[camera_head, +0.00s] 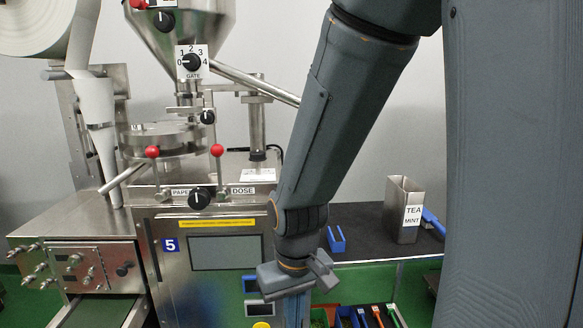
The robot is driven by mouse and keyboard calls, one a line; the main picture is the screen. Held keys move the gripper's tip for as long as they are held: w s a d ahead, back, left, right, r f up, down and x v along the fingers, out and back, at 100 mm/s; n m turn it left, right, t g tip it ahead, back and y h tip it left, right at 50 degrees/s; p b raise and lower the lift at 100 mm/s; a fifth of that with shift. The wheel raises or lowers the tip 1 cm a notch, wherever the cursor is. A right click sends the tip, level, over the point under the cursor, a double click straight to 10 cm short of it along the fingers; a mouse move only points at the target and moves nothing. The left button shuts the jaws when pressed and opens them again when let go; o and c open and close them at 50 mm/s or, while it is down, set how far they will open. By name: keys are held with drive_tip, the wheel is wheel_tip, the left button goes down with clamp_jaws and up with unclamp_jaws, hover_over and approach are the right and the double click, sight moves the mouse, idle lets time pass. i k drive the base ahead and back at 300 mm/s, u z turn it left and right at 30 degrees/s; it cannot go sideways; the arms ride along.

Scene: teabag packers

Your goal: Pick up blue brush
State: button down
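A blue long thing (434,222), which may be the brush, lies on the dark worktop just right of the metal tin. The tin hides part of it. A smaller blue piece with upright prongs (337,240) sits on the worktop left of the tin; I cannot tell what it is. Several coloured handles, one of them blue (346,318), show at the bottom edge. My gripper (324,270) hangs in front of the worktop's front edge, below and left of the small blue piece and apart from it. I see nothing held, but its finger gap is not clear.
The metal tin labelled TEA MINT (403,210) stands on the dark worktop (365,226). The packing machine (225,250), with its hopper and knobs, fills the left. The worktop between the small blue piece and the tin is clear. My arm blocks part of the view.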

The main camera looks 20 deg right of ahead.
sight(428, 220)
drive_tip(key=z, duration=1.55)
drive_tip(key=k, duration=0.4)
drive_tip(key=z, duration=0.9)
drive_tip(key=i, duration=0.75)
drive_tip(key=u, duration=0.6)
drive_tip(key=i, duration=0.55)
drive_tip(key=u, duration=0.6)
